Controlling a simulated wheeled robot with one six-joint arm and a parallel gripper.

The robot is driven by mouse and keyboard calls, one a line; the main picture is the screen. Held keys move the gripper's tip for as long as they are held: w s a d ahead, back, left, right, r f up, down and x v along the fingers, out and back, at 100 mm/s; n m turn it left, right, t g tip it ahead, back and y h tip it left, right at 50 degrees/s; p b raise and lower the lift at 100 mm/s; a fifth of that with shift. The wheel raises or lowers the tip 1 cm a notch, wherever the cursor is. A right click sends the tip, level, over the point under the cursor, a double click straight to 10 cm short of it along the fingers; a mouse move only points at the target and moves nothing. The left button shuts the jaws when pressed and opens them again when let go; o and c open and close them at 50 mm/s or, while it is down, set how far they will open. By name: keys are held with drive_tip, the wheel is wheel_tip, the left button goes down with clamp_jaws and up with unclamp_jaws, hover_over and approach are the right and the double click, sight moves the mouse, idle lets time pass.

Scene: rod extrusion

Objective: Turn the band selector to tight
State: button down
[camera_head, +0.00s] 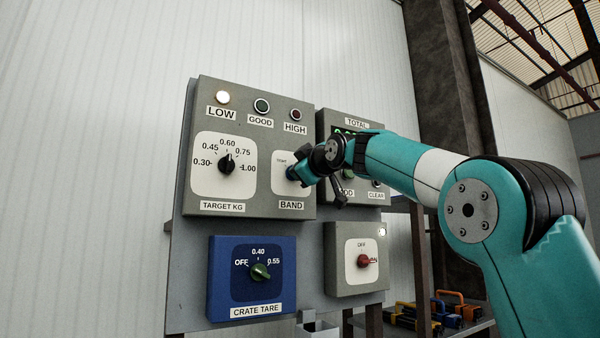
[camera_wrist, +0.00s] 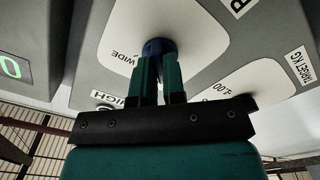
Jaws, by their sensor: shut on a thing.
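The band selector sits on a white plate (camera_head: 281,188) above the BAND label (camera_head: 291,205), on the grey panel. In the head view my gripper and wrist hide most of it. In the wrist view its dark blue knob (camera_wrist: 158,47) shows between the fingertips, with the word WIDE printed to its left. My gripper (camera_wrist: 158,60) is shut on the knob; its two teal fingers touch it on both sides. In the head view the gripper (camera_head: 293,173) reaches the plate from the right. The knob's pointer direction cannot be told.
The TARGET KG dial (camera_head: 227,164) is left of the selector. The LOW lamp (camera_head: 223,97) is lit; the GOOD lamp (camera_head: 262,105) and HIGH lamp (camera_head: 296,115) look dark. Below are the CRATE TARE dial (camera_head: 260,272) and a red knob (camera_head: 364,261). A TOTAL display box is partly behind my arm.

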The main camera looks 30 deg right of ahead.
drive_tip(key=c, duration=1.2)
unclamp_jaws()
drive_tip(key=shift+s, duration=0.1)
drive_tip(key=s+b, duration=0.6)
drive_tip(key=s, duration=1.1)
drive_tip(key=shift+s, duration=0.15)
drive_tip(key=shift+f, duration=0.1)
